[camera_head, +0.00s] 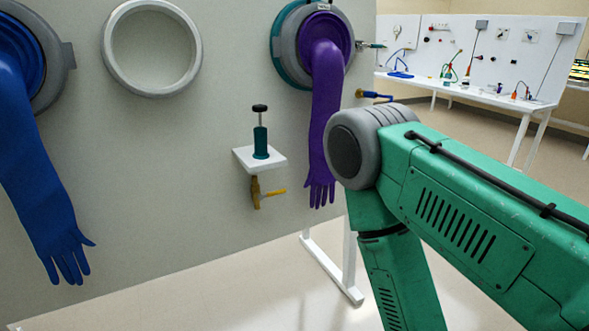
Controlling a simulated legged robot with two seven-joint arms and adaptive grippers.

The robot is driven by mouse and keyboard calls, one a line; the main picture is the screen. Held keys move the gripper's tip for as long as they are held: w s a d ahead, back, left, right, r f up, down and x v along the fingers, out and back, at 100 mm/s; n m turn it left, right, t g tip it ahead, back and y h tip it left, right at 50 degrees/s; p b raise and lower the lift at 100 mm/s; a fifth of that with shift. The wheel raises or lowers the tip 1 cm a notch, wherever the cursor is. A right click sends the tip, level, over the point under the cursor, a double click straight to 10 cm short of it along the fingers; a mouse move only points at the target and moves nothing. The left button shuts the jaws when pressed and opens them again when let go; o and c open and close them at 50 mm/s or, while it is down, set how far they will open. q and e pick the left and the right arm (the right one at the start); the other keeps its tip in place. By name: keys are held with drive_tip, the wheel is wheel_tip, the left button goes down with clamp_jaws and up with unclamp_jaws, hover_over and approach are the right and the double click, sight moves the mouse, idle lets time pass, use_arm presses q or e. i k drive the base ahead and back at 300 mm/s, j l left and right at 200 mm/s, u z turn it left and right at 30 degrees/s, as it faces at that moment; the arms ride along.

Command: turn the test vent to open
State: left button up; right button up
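A brass valve with a yellow lever (272,192) hangs under a small white shelf on the grey panel; its lever points right. Two more small fittings sit on the panel's right edge: one with a blue lever (375,96) and brass body, and a teal-tipped one (370,45) above it. No readable label shows which is the test vent. My green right arm comes in from the right and bends downward; its gripper is out of frame below. My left gripper is not in view.
A green hand pump (260,142) stands on the white shelf (258,159). A purple glove (324,120) hangs between the shelf and my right arm. A blue glove (40,175) hangs left. An empty ring port (151,47) sits between them. A white bench (485,93) stands behind.

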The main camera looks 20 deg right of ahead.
sight(260, 197)
drive_tip(key=i+l+z, duration=0.15)
drive_tip(key=i+l, duration=0.25)
drive_tip(key=i+l+z, duration=0.2)
drive_tip(key=i+l, duration=0.15)
drive_tip(key=i, duration=0.15)
